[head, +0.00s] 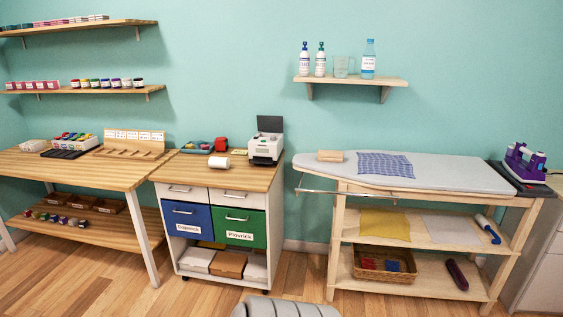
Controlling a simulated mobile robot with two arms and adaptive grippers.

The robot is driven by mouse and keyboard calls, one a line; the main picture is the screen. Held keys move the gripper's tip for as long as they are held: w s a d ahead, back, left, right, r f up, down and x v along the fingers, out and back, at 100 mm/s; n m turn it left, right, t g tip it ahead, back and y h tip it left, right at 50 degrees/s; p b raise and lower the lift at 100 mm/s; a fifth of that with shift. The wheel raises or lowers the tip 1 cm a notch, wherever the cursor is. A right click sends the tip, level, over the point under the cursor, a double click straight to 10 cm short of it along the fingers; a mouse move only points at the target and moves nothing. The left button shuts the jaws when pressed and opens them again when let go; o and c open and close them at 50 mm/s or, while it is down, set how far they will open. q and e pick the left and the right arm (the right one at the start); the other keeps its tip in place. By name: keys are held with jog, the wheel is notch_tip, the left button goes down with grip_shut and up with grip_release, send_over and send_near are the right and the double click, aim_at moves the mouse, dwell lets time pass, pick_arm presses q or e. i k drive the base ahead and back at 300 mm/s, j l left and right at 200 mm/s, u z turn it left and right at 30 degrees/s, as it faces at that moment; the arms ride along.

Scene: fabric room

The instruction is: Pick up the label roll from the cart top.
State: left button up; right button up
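The cart (217,225) stands left of centre in the head view, with a wooden top (240,180). A small white roll (219,162), which looks like the label roll, lies on the cart top near its middle, left of a white label printer (265,148) with a raised dark lid. Nothing touches the roll that I can see. Neither of my grippers is in view.
Behind the roll are a red item (221,145) and a blue tray (196,147). A wooden table (90,170) adjoins the cart at left. An ironing table (440,178) stands at right. The wooden floor (120,290) in front looks mostly clear.

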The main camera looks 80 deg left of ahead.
aim_at(216, 162)
jog(key=u, duration=3.2)
jog(key=i+l, duration=0.1)
jog(key=i, duration=0.25)
jog(key=i+l+u, duration=0.1)
jog(key=i, duration=0.25)
